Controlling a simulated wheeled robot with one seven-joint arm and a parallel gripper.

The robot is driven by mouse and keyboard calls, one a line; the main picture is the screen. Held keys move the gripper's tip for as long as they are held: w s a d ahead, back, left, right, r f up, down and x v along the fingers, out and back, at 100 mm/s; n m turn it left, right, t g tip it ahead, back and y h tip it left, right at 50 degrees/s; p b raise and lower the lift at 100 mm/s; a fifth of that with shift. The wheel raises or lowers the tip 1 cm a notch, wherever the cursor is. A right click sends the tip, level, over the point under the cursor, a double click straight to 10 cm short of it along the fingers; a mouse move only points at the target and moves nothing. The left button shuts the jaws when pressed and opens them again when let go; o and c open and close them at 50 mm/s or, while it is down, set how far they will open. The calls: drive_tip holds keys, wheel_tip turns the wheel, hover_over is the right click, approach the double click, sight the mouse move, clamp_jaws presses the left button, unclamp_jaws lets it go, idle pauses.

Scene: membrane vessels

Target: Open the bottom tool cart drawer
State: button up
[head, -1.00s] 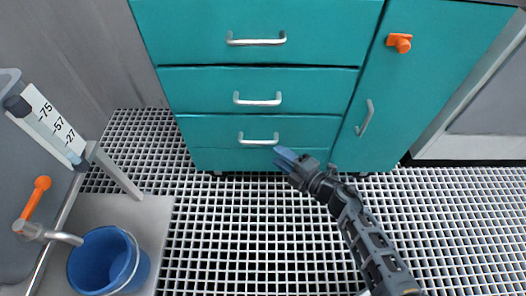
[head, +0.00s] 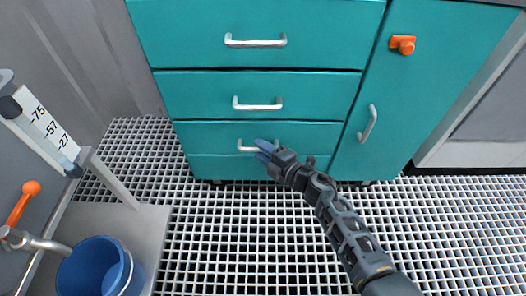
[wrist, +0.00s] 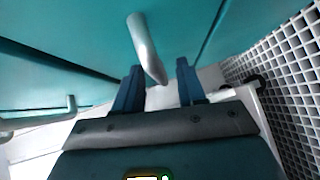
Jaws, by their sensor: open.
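The teal tool cart's bottom drawer (head: 205,135) appears shut, its front flush with the drawers above. Its pale bar handle (head: 246,147) is partly hidden at its right end by my gripper (head: 263,149). In the wrist view the bar handle (wrist: 146,46) reaches down between the two blue fingers of my gripper (wrist: 160,80). The fingers are apart, with a gap visible on the right side of the bar. I cannot tell whether the left finger touches it.
The middle drawer (head: 200,95) and top drawer (head: 190,30) are shut above. A cabinet door (head: 440,90) with an orange latch (head: 402,44) is at right. A blue bucket (head: 90,270) stands at lower left. The grated floor (head: 230,230) before the cart is clear.

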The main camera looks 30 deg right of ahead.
clamp_jaws()
idle(0.5)
drive_tip(key=s+a, duration=0.5)
drive_tip(key=s, duration=0.5)
drive_tip(key=s+a+b, duration=0.1)
drive_tip(key=s+a, duration=0.5)
drive_tip(key=s, duration=0.5)
drive_tip(key=shift+a, duration=0.15)
unclamp_jaws()
drive_tip(key=p+v, duration=0.1)
drive_tip(key=v, duration=0.7)
